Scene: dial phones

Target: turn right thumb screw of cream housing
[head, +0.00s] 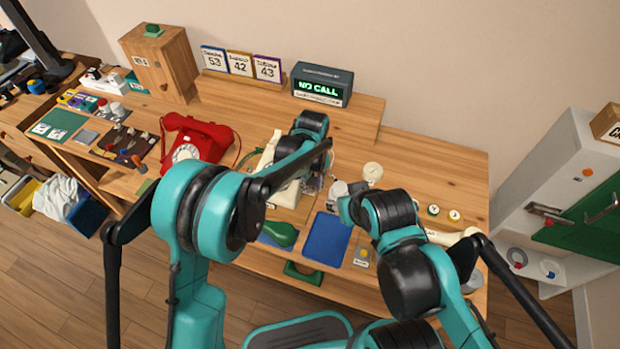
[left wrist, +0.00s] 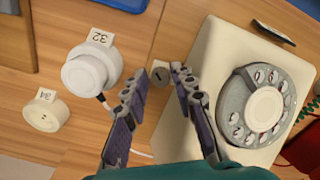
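The cream housing (left wrist: 205,125) with its grey dial (left wrist: 265,105) fills the right of the left wrist view. In the head view the housing (head: 264,160) is partly hidden behind my left arm. A small grey thumb screw (left wrist: 160,75) sticks out from the housing's side. My left gripper (left wrist: 155,82) is open, with its fingertips on either side of the screw in that view. I cannot tell whether they touch it. The left gripper also shows small in the head view (head: 317,177). My right arm reaches over the table's right part; its fingers do not show.
A white round part tagged 32 (left wrist: 91,68) and a smaller one tagged 34 (left wrist: 46,111) stand beside the housing. A red phone (head: 197,140) stands to the left.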

